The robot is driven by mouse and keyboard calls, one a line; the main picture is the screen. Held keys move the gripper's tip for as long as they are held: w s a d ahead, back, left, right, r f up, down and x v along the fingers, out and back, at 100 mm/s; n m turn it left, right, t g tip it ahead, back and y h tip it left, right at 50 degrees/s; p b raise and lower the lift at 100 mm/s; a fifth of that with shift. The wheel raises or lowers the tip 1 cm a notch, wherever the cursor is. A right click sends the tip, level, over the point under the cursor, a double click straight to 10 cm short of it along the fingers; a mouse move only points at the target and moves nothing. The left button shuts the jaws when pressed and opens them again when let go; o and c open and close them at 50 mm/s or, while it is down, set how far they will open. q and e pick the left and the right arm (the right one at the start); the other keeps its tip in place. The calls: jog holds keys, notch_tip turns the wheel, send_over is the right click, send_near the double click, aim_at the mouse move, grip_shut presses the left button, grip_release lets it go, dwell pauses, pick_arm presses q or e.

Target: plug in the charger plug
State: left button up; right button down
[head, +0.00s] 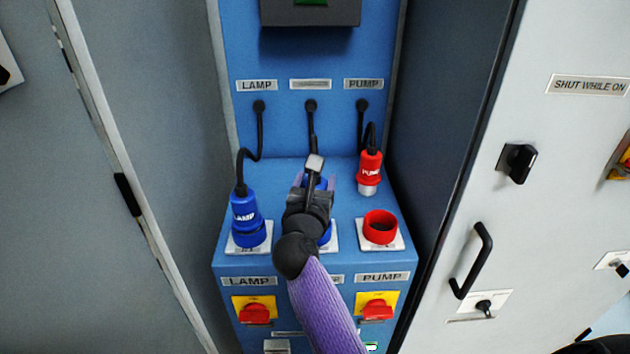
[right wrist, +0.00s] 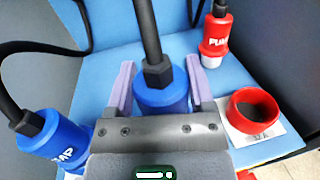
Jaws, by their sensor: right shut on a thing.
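My right gripper (head: 315,181) is shut on the blue charger plug (right wrist: 163,96), with its purple fingers on either side of the plug's body. The plug's black cable rises from its top to the middle outlet of the blue panel. In the head view my gripper and forearm hide most of the plug. The middle socket (head: 326,236) shows only as a blue edge on a white plate beside my wrist. I cannot tell how far the plug's lower end is from it. My left gripper is not in view.
The blue LAMP plug (head: 245,215) stands in its left socket. Red switches (head: 255,312) sit on the front face. Grey cabinet doors (head: 150,150) flank the bay.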

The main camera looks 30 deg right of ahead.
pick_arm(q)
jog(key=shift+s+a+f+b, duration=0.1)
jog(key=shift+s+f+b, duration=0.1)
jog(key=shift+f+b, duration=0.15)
pick_arm(e)
jog(key=shift+f, duration=0.5)
